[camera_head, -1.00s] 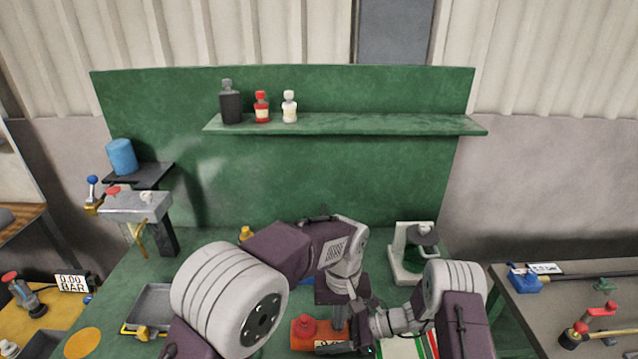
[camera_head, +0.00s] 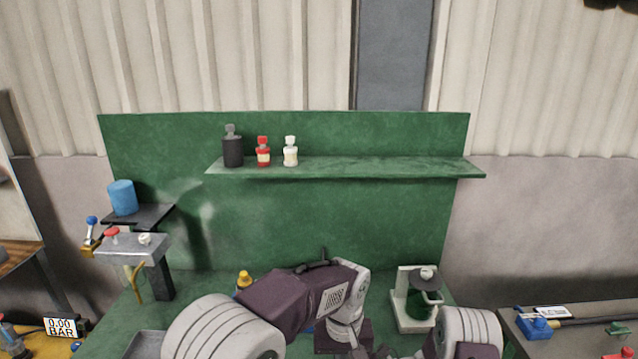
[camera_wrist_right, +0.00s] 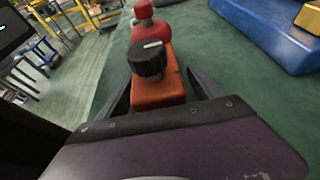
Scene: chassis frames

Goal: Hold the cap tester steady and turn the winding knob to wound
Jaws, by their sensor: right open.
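The cap tester (camera_wrist_right: 157,92), an orange block, shows in the right wrist view. A black knob (camera_wrist_right: 148,60) with a white pointer line is on it, and a red rounded part with a ball top stands behind. My right gripper (camera_wrist_right: 158,78) is open, with one finger on each side of the block's near end. I cannot tell whether the fingers touch it. In the head view, the purple body of my left gripper (camera_head: 343,337) shows at the bottom edge; its fingers are cut off. The tester is out of the head view.
A blue block (camera_wrist_right: 265,30) lies to the right in the right wrist view. In the head view, a white-and-green device (camera_head: 412,300) stands at right. A shelf (camera_head: 350,167) holds three bottles. A grey lever stand (camera_head: 130,246) is at left.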

